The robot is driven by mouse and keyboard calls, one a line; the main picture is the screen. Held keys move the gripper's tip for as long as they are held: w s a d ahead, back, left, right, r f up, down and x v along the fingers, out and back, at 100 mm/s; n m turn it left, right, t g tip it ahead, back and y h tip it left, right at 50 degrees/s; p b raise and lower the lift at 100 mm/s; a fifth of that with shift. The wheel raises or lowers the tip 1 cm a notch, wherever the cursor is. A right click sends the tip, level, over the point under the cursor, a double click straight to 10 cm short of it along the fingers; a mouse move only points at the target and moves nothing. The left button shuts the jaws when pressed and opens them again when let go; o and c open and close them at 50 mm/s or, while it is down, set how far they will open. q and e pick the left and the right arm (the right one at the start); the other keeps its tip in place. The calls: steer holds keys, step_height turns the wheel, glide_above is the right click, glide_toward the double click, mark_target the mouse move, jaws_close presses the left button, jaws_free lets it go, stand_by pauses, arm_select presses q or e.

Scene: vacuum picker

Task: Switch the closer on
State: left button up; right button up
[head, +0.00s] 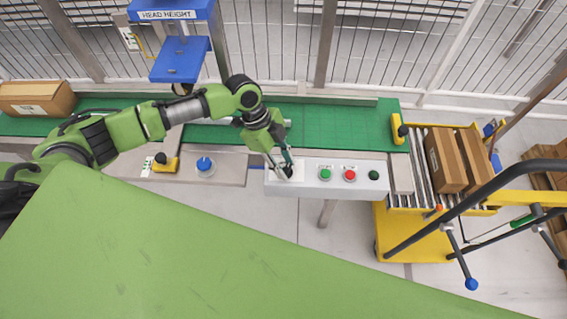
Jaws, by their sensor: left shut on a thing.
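A light grey control panel (300,190) stands in front of the green conveyor. My left arm reaches in from the left, and my left gripper (284,171) points down at the panel's left end. Its fingers are shut on a small black knob (288,173), which they mostly hide. I cannot tell which way the knob is turned. To its right on the panel are a green button (325,174), a red button (350,175) and a dark green round part (374,175). My right gripper is out of view.
The green conveyor belt (340,125) runs behind the panel. A cardboard box (36,97) sits at its left end. A blue "HEAD HEIGHT" post (180,60) stands behind. A yellow cart with boxes (445,158) and black rails stands at the right.

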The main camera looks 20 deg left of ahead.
arm_select(q)
steer(key=o, duration=1.1)
steer(key=shift+r, duration=0.1)
steer(key=v, duration=1.2)
steer(key=shift+d, duration=0.1)
